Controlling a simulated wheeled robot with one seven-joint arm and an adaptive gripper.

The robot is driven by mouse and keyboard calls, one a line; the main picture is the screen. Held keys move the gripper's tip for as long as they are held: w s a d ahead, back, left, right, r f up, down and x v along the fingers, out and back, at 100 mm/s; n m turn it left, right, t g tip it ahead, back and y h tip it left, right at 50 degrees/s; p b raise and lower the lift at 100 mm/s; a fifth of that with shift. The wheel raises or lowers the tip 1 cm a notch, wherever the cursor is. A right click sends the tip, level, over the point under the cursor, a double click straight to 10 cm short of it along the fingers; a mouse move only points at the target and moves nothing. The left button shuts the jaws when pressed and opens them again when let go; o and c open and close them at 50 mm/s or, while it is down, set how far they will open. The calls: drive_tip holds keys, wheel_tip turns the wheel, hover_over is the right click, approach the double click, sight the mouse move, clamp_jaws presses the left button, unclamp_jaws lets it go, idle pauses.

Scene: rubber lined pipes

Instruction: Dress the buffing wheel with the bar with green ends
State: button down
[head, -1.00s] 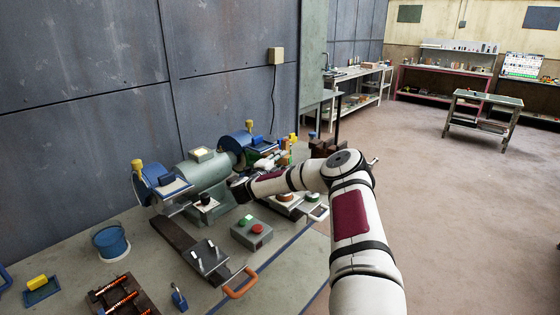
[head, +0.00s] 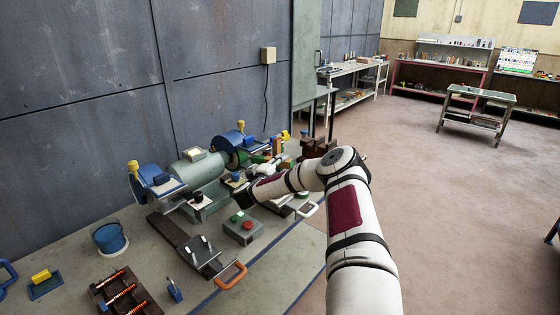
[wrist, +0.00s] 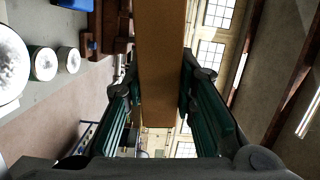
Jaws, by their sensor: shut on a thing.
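In the wrist view my gripper (wrist: 156,82) is shut on a plain brown bar (wrist: 162,45), with one finger on each side. The bar's upper end runs out of frame, and no green end shows there. In the head view my arm reaches left over the bench and my gripper is small and partly hidden near the grinder's right side. A grey-green double-ended machine (head: 202,172) stands by the wall with a blue-guarded wheel assembly at each end, left (head: 146,183) and right (head: 234,141). I cannot tell which wheel is the buffing wheel, or whether the bar touches it.
A control box (head: 242,229) with green and red buttons sits in front of the machine. A blue bucket (head: 109,238) and a brown rack (head: 124,292) stand at left. Blocks crowd the bench beyond my gripper.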

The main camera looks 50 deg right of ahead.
drive_tip(key=s+p, duration=0.2)
drive_tip(key=s, duration=0.2)
drive_tip(key=shift+s+d+p, duration=0.15)
drive_tip(key=shift+d+p, duration=0.05)
drive_tip(key=shift+p, duration=0.1)
drive_tip(key=shift+a, duration=0.1)
idle(0.5)
